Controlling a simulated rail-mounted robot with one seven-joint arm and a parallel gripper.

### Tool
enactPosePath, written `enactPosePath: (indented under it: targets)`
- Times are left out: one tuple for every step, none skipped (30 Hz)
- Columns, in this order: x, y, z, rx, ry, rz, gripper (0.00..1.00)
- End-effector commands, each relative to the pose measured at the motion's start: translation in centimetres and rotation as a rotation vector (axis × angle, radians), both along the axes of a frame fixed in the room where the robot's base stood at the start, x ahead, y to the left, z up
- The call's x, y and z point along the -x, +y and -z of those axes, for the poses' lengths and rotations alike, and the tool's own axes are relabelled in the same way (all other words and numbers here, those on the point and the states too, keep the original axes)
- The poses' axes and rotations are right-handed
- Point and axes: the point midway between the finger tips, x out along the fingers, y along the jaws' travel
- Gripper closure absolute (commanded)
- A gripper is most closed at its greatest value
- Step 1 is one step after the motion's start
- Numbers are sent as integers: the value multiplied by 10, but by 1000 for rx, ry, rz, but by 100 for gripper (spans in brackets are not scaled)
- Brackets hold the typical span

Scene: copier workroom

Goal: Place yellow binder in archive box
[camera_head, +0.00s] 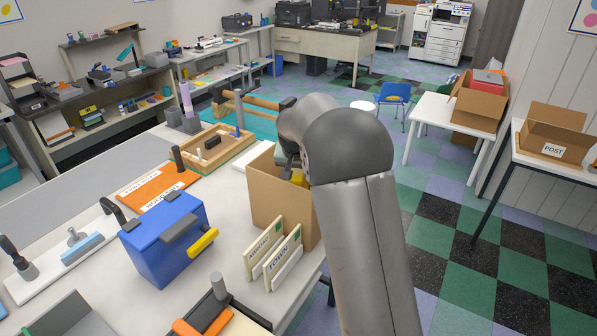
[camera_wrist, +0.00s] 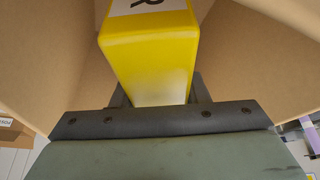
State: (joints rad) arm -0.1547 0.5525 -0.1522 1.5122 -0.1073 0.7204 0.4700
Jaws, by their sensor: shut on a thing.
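The yellow binder (camera_wrist: 150,60) is held in my gripper (camera_wrist: 158,100), whose jaws are closed on its near end. A white label with a black letter shows at its top edge in the wrist view. Cardboard walls (camera_wrist: 240,60) surround it there. In the head view, a small yellow part of the binder (camera_head: 299,177) shows at the open top of a brown cardboard box (camera_head: 266,200) on the table. My arm hides the right side of that box and most of the binder. I cannot tell whether the binder touches the box floor.
A blue case (camera_head: 165,245) with a yellow handle and upright labelled cards (camera_head: 270,257) stand close to the box. A wooden tray (camera_head: 215,150) lies behind it. Other cardboard boxes, one marked POST (camera_head: 552,150), stand on tables at the right.

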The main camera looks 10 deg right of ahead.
Motion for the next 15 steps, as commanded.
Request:
enactPosePath:
  targets:
    - [-1,0,-2,0,-3,0,100]
    - [-1,0,-1,0,-3,0,100]
    - [-1,0,0,0,-3,0,100]
    - [-1,0,1,0,-3,0,100]
    - [-1,0,2,0,-3,0,100]
    - [-1,0,3,0,-3,0,100]
    - [0,0,4,0,0,0,54]
    - [0,0,3,0,0,0,45]
    - [0,0,3,0,0,0,37]
    - [0,0,3,0,1,0,37]
    - [0,0,3,0,1,0,37]
    - [0,0,3,0,1,0,37]
    - [0,0,3,0,1,0,37]
    - [0,0,3,0,1,0,37]
    - [0,0,3,0,1,0,37]
